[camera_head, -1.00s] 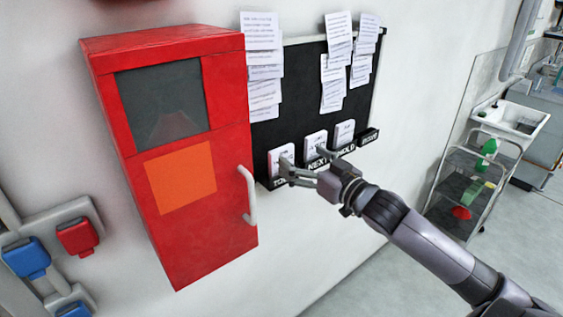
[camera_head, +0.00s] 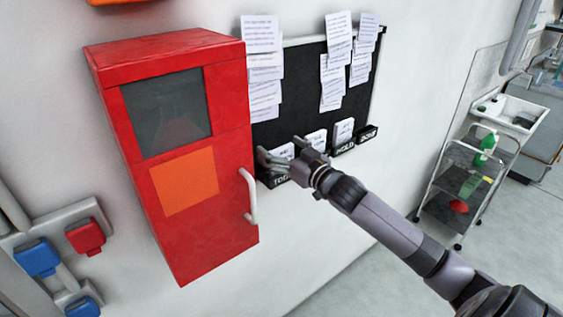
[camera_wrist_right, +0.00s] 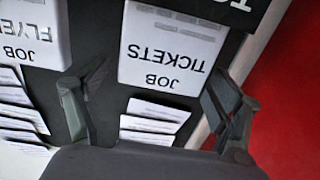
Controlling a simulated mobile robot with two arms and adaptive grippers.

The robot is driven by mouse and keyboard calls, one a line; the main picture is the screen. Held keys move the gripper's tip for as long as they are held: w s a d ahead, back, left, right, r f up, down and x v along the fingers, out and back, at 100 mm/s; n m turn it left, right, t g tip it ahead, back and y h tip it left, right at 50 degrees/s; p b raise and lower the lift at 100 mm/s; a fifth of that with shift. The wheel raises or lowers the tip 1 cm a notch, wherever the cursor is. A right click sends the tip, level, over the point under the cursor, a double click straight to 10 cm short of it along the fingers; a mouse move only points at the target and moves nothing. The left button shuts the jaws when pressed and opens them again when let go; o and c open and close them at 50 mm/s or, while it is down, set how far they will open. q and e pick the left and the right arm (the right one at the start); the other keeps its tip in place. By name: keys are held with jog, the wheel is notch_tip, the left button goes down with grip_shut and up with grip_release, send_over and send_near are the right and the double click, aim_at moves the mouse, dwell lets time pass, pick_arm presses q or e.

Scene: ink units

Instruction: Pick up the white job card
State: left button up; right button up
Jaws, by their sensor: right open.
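Three white cards stand in black pockets along the bottom of a black board. The leftmost white card (camera_head: 284,151) is in the pocket lettered "TO…" and is partly behind my right gripper (camera_head: 280,150). In the right wrist view this card (camera_wrist_right: 170,48) reads "JOB TICKETS" upside down. My right gripper (camera_wrist_right: 158,85) is open there, with one finger on each side of the card's width; contact cannot be told. The middle card (camera_head: 316,139) reads "FLYE…" in the wrist view (camera_wrist_right: 30,40). The third card (camera_head: 343,131) is farther right. My left gripper is out of view.
The black board (camera_head: 300,80) has printed sheets (camera_head: 262,60) pinned on it. A red cabinet (camera_head: 225,170) with a pale handle (camera_head: 249,195) juts out just left of the pockets. A cart (camera_head: 460,185) stands at the right. The wall below the board is clear.

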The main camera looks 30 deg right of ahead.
jog(key=c, duration=1.2)
jog(key=shift+c, duration=0.3)
jog(key=shift+r, duration=0.15)
